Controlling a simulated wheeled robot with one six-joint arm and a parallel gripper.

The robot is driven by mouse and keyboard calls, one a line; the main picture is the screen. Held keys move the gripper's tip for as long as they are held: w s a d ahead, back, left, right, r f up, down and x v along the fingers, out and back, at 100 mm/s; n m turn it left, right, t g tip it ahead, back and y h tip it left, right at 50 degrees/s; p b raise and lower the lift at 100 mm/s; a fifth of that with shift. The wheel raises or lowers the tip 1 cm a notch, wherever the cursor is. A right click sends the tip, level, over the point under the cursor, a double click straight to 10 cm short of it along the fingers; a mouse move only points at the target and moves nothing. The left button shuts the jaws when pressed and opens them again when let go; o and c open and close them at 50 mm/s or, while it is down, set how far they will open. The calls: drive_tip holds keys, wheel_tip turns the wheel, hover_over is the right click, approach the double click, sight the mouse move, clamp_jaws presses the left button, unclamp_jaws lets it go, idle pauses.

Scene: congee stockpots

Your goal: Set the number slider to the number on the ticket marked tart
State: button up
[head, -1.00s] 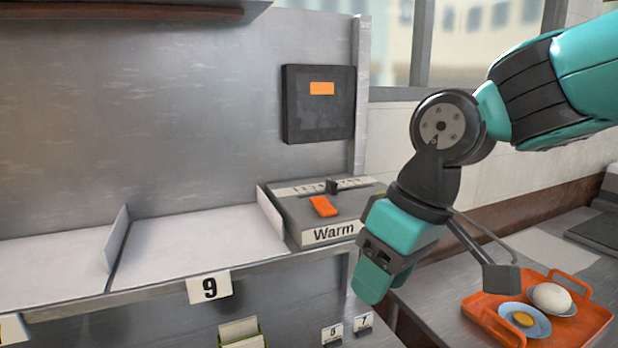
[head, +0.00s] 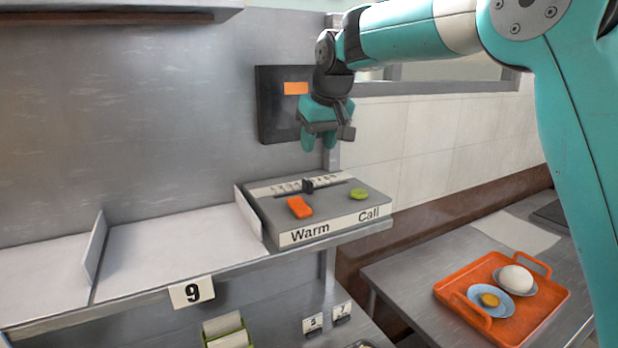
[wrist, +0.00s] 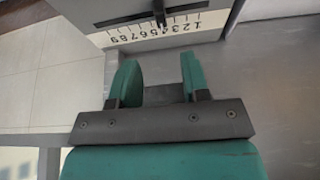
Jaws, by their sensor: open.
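The number slider (head: 276,187) is a pale strip of digits along the back top of a grey box. Its dark knob (head: 308,184) stands near the middle of the strip. In the wrist view the knob (wrist: 159,14) shows at the top edge beside the upside-down digits (wrist: 153,28). The exact number at the knob is unclear. My gripper (head: 320,142) points down above the box, behind the strip, apart from the knob. Its two teal fingers are apart and empty in the wrist view (wrist: 158,75). No ticket with a readable "tart" mark shows.
The box also bears an orange Warm button (head: 299,207) and a green Call button (head: 359,193). A dark panel (head: 275,115) hangs behind. A green holder with paper (head: 228,331) and number cards sit below the shelf. An orange tray (head: 470,297) with food stands right.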

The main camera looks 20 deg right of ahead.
sight(309, 181)
drive_tip(key=p+x, duration=0.3)
drive_tip(key=x, duration=0.8)
drive_tip(key=shift+w+a+f, duration=0.1)
drive_tip(key=shift+f, duration=0.15)
clamp_jaws()
